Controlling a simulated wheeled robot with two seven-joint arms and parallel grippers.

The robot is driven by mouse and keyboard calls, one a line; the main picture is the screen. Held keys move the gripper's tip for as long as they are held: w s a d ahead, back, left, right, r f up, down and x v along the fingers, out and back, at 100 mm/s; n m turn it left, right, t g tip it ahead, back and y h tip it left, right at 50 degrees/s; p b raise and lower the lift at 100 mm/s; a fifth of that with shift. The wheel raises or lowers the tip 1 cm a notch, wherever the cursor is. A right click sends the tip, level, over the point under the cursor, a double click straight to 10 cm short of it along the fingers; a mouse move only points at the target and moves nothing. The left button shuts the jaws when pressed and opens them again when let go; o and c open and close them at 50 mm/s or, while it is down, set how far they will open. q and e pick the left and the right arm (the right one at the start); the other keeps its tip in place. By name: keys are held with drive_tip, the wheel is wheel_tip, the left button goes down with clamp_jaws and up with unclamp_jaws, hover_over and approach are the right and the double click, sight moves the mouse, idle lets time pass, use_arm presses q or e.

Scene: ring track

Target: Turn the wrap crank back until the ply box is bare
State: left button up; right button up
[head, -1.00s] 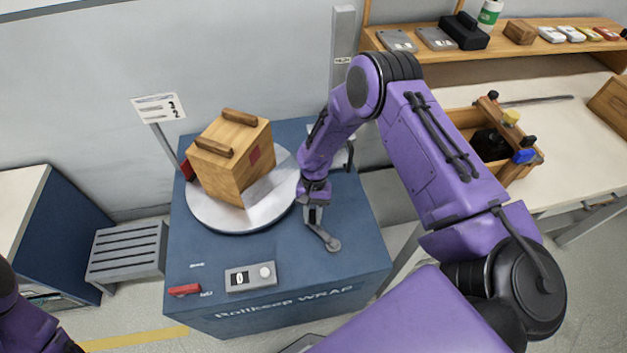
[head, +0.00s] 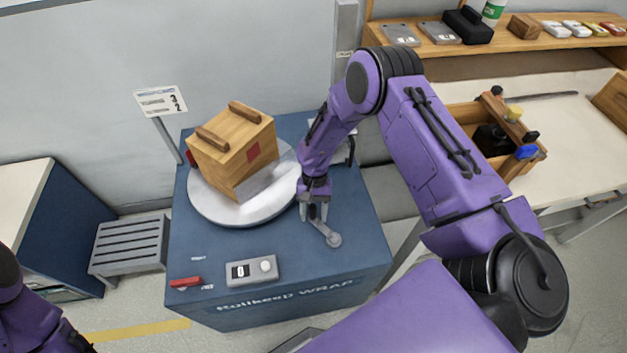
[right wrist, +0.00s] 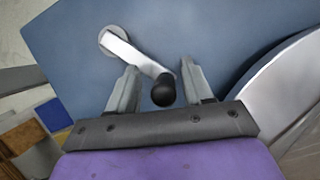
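The ply box (head: 225,165) is wooden with two handle bars on top and a red patch on one side. It stands on the round grey turntable (head: 215,211). I see no clear film on its upper faces; a grey area low on its right side may be film or shadow. The wrap crank (head: 333,239) is a grey arm on the blue machine top; its black knob (right wrist: 163,92) shows in the right wrist view. My right gripper (head: 314,213) is open, its fingers apart on either side of the knob. My left gripper is out of view.
The blue wrap machine (head: 350,270) carries a counter box (head: 251,270) reading 0 and a red switch (head: 186,282). A sign (head: 161,101) stands behind left. A slatted stool (head: 130,246) is at left. A workbench with a wooden tote (head: 470,113) is at right.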

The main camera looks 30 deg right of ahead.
drive_tip(key=shift+w+r, duration=0.2)
drive_tip(key=shift+r, duration=0.05)
drive_tip(key=b+v, duration=0.1)
drive_tip(key=v, duration=0.9)
drive_tip(key=shift+s, duration=0.1)
